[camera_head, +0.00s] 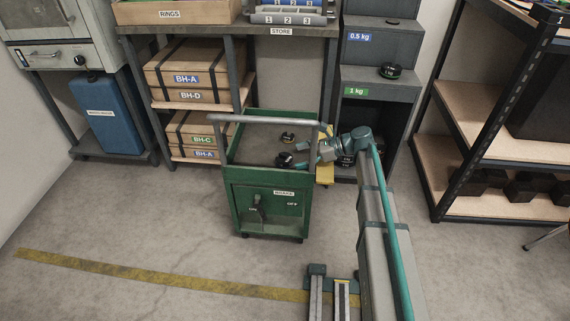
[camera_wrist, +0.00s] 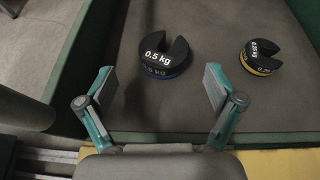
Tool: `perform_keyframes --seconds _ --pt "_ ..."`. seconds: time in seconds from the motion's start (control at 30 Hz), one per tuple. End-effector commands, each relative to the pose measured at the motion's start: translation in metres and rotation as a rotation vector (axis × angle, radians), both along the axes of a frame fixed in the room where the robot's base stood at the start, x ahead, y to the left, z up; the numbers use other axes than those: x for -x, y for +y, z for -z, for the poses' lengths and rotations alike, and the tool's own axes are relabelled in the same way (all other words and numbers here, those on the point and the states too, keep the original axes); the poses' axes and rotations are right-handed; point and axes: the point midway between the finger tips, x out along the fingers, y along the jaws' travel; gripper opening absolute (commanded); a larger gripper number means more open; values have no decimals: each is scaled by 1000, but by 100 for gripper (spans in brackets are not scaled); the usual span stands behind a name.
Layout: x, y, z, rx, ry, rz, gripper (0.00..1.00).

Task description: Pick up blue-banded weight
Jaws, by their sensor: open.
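The blue-banded weight (camera_wrist: 165,57) is a black slotted disc marked 0.5 kg, lying flat on the cart's top tray (camera_wrist: 140,118). In the head view the blue-banded weight (camera_head: 284,160) is a dark disc near the right side of the tray. My gripper (camera_wrist: 158,88) is open and empty, its two fingers apart with the weight lying ahead between their lines. In the head view my gripper (camera_head: 302,162) reaches in over the cart's right edge, just right of the weight. A yellow-banded slotted weight (camera_wrist: 261,60) lies to the right in the wrist view.
The green cart (camera_head: 270,180) has a raised rim and a grey handle rail (camera_head: 265,119). A grey stepped stand (camera_head: 375,105) with a green-banded weight (camera_head: 390,71) is behind right. Crate shelves (camera_head: 190,125) stand behind. The tray's left part is clear.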

Motion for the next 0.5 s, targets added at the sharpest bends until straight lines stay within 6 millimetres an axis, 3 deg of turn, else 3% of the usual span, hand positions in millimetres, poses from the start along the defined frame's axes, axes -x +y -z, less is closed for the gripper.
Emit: perform_keyframes --seconds 0.27,0.5 --pt "-3 18 9 0 -2 -1 92" --pt "-5 47 18 0 -2 -1 92"
